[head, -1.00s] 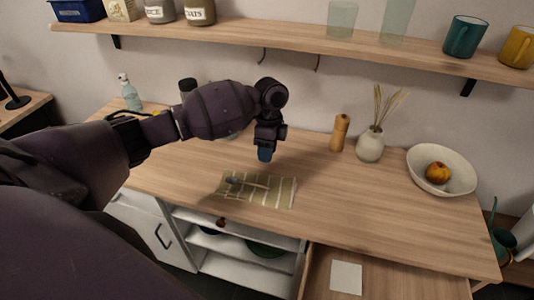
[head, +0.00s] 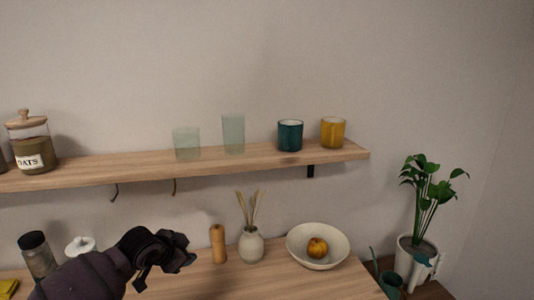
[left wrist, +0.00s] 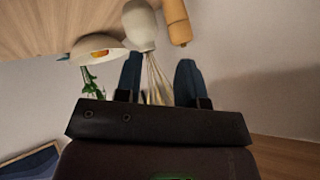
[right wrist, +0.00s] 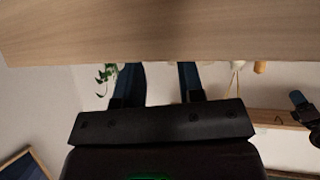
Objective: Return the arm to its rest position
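My left arm enters the head view at the bottom left. Its dark gripper (head: 180,256) shows beside the wooden mill, over the counter, with its fingers hard to make out there. In the left wrist view the two blue fingers (left wrist: 158,82) stand apart with nothing gripped between them; the dry stems (left wrist: 155,82) show behind the gap. My right gripper is outside the head view. In the right wrist view its two blue fingers (right wrist: 160,82) are also apart and empty, below a wooden surface (right wrist: 160,30).
On the counter stand a wooden mill (head: 218,244), a white vase (head: 251,246) and a bowl (head: 335,249) holding an orange fruit (head: 318,247). The shelf (head: 100,173) above carries glasses, a teal mug (head: 290,135) and a yellow mug (head: 333,132). A potted plant (head: 425,200) stands right.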

